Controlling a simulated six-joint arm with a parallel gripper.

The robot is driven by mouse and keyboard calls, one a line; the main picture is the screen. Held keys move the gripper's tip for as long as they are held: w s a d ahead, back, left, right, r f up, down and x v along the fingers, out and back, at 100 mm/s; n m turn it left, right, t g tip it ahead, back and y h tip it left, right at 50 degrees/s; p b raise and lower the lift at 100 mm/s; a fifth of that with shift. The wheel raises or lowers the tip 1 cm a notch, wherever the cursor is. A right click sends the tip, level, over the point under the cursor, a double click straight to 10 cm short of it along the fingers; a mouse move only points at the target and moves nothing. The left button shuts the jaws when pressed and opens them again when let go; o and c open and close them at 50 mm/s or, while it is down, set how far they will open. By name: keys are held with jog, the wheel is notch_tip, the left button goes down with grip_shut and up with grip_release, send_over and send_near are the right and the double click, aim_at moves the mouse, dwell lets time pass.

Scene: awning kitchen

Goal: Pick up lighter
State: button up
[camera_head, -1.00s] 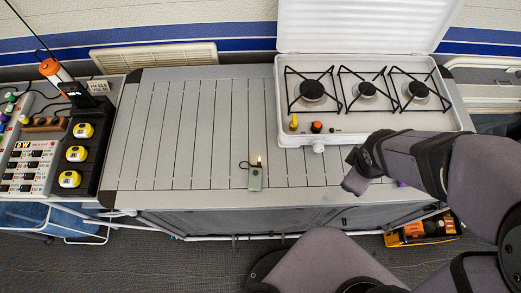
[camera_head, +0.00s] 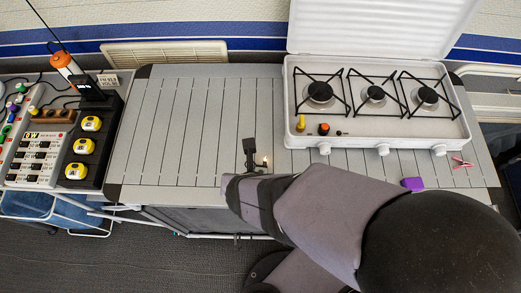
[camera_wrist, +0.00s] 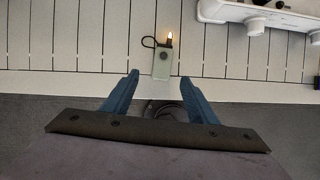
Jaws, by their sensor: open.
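The lighter (camera_wrist: 162,66) is a small pale grey-green block with a black top, a dark cord loop and a lit flame. It lies on the slatted grey tabletop, near the front edge. In the wrist view, my gripper (camera_wrist: 159,76) has two blue fingers spread wide, one to each side of the lighter's near end. They appear apart from it, with nothing held. In the head view my arm hides most of the lighter, and only its flame (camera_head: 265,160) shows clearly. The height of the fingers above the table is hard to tell.
A white gas stove (camera_head: 470,138) with an open lid stands at the right. A purple block (camera_head: 412,184) and a pink clip (camera_head: 461,162) lie in front of it. Yellow tape measures (camera_head: 83,146) sit on a black rack at the left. The tabletop left of the lighter is clear.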

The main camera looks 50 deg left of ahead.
jog(key=shift+d+b+x, duration=0.15)
jog(key=shift+b+x, duration=0.55)
jog(key=shift+x, duration=0.85)
jog(key=shift+d+b+x, duration=0.2)
jog(key=shift+b+x, duration=0.5)
jog(key=shift+x, duration=0.8)
jog(key=shift+w+a+f, duration=0.15)
jog(key=shift+a+f, duration=0.1)
jog(key=shift+f, duration=0.4)
jog(key=c, duration=1.2)
